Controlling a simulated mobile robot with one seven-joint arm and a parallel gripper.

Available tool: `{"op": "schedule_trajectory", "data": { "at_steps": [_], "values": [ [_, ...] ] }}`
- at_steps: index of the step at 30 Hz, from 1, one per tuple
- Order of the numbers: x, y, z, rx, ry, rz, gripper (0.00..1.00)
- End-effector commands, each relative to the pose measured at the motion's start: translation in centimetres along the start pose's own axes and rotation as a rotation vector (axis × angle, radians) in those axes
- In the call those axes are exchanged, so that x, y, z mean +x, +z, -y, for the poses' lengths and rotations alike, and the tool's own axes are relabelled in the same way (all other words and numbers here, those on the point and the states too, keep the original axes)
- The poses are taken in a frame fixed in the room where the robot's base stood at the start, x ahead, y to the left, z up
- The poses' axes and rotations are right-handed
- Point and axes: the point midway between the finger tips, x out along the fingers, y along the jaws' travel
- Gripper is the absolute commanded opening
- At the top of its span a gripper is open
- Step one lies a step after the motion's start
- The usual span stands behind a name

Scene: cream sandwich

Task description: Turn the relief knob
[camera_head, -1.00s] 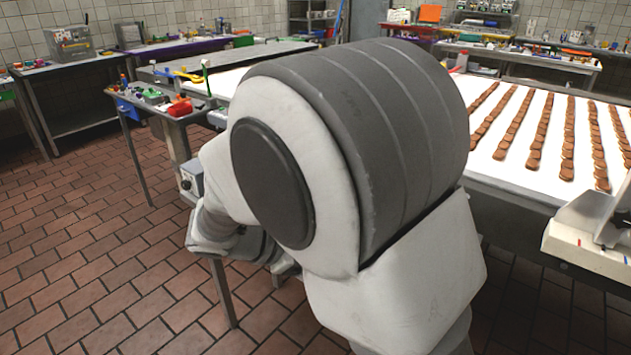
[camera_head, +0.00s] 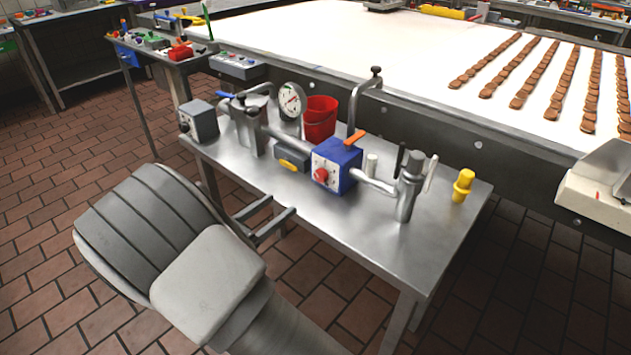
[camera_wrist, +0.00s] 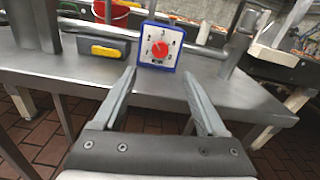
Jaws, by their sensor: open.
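A blue box with a white dial face carries a red knob (camera_head: 320,175) on the steel table, with an orange lever on top. In the wrist view the red knob (camera_wrist: 159,50) faces me, ringed by markings too small to read for certain. It lies beyond my fingers, between their lines. My gripper (camera_wrist: 165,80) is open and empty, apart from the knob. In the head view my gripper (camera_head: 270,222) shows at the table's front edge, left of and in front of the blue box.
The steel table (camera_head: 300,220) also holds a gauge (camera_head: 291,101), a red bucket (camera_head: 319,120), a grey box with a yellow part (camera_head: 291,163), pipework and a yellow fitting (camera_head: 462,186). A white conveyor with rows of biscuits lies behind. The front of the tabletop is bare.

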Motion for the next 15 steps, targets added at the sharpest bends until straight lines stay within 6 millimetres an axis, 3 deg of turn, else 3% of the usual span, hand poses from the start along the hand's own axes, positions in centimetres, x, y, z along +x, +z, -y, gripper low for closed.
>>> {"op": "schedule_trajectory", "data": {
  "at_steps": [9, 15],
  "values": [
    [7.2, -0.2, 0.1, 0.001, -0.005, -0.001, 0.74],
    [10.9, -0.1, 0.1, 0.002, -0.004, -0.001, 0.74]
  ]
}}
